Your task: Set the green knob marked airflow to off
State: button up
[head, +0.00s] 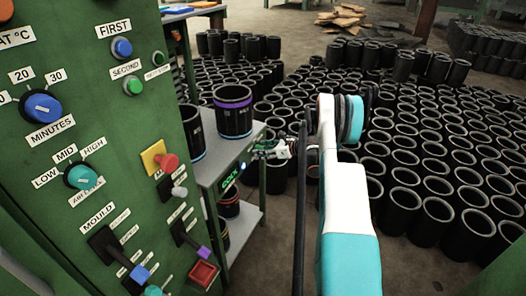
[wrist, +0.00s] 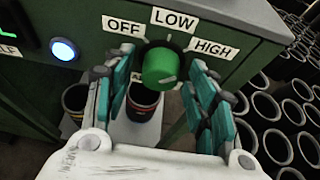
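The green knob (wrist: 160,68) sits on a dark green front panel in the wrist view, with OFF (wrist: 124,27), LOW (wrist: 173,19) and HIGH (wrist: 212,48) labels around it. A small tick shows above it by LOW; the knob's own pointer is not clear. No airflow label is readable there. My gripper (wrist: 163,62) is open, with one teal finger on each side of the knob. I cannot tell whether they touch it. In the head view my gripper (head: 270,149) is at the bench's front edge and hides the knob.
A lit blue button (wrist: 64,49) is left of the knob; a green display (head: 230,180) also shows on the bench (head: 222,160). The tall green control panel (head: 100,130) stands at left with other knobs and levers. Many black sleeves (head: 420,150) cover the floor at right.

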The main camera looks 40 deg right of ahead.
jog(key=c, duration=0.8)
jog(key=shift+s+a+f+n+t+h, duration=0.1)
jog(key=shift+n+t+h, duration=0.8)
jog(key=shift+n, duration=1.35)
jog(key=shift+a+f+n+t+h, duration=0.15)
jog(key=shift+n+t+h, duration=0.7)
jog(key=shift+n, duration=1.35)
jog(key=shift+s+a+f+n+t+h, duration=0.1)
jog(key=shift+n+t+h, duration=0.75)
jog(key=shift+n, duration=1.4)
jog(key=o, duration=1)
jog(key=shift+o, duration=0.2)
